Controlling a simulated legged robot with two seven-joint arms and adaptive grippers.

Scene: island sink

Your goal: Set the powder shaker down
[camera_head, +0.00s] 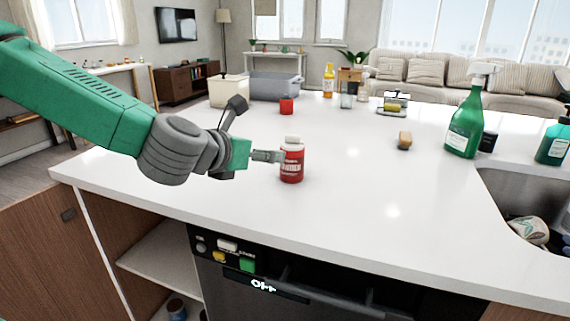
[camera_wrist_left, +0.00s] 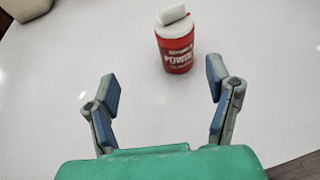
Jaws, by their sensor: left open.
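The powder shaker (camera_head: 291,164) is a red container with a white top and white lettering. It stands upright on the white island counter, towards its front left. My left gripper (camera_head: 268,156) comes in from the left, just beside the shaker in the head view. In the left wrist view, the shaker (camera_wrist_left: 176,48) stands on the counter beyond the fingertips. The two fingers of the left gripper (camera_wrist_left: 162,80) are spread wide with nothing between them. My right gripper is in neither view.
A green spray bottle (camera_head: 466,120) and the sink (camera_head: 520,190) are on the right. The counter right of the shaker is clear.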

